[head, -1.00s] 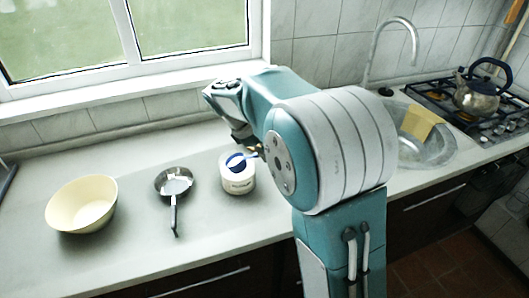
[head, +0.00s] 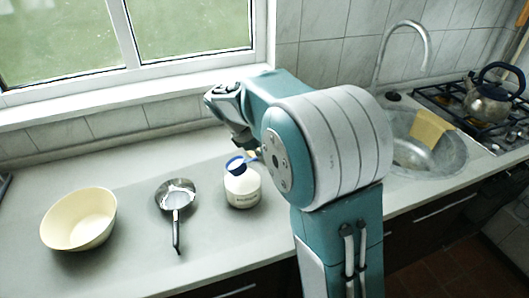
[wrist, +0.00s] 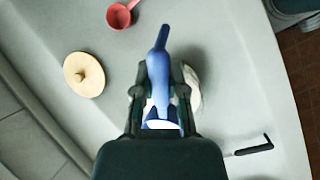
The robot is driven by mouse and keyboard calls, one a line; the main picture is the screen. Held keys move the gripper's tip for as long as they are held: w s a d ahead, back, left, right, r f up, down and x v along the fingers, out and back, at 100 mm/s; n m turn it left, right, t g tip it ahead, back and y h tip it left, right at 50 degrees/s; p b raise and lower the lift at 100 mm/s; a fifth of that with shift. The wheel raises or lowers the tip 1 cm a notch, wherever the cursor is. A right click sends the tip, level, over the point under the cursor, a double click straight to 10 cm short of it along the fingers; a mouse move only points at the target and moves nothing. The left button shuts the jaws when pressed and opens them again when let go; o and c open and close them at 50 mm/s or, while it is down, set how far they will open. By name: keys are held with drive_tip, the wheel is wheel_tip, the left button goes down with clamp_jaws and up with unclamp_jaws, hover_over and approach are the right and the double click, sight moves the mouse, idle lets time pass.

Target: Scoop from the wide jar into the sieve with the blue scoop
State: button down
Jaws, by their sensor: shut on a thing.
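The wide jar (head: 243,192), white with dark lettering, stands upright on the counter in the head view; a small part of it shows in the wrist view (wrist: 193,92). My gripper (head: 250,147) is shut on the blue scoop (head: 229,162), whose bowl is over the jar's mouth and shows white stuff inside. In the wrist view the scoop's handle (wrist: 161,50) sticks out beyond my gripper (wrist: 160,92). The sieve (head: 176,191), with a black handle, lies on the counter left of the jar. Its handle also shows in the wrist view (wrist: 252,148).
A cream bowl (head: 78,220) stands left of the sieve. The wrist view shows a red scoop (wrist: 121,15) and a round wooden lid (wrist: 84,74) on the counter. The sink (head: 425,150) and a kettle (head: 488,100) are at the right. The counter between sieve and jar is clear.

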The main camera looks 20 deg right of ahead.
drive_tip(key=shift+f, duration=2.8)
drive_tip(key=shift+s+d+r+t+y, duration=0.35)
drive_tip(key=shift+r+y, duration=0.3)
drive_tip(key=shift+r, duration=0.7)
drive_tip(key=shift+s+d+r+t+y, duration=0.2)
drive_tip(key=shift+d+r+t+y, duration=0.35)
drive_tip(key=shift+r, duration=0.85)
drive_tip(key=shift+s+d+r+t+y, duration=0.3)
drive_tip(key=shift+r+y, duration=0.4)
drive_tip(key=shift+r, duration=0.65)
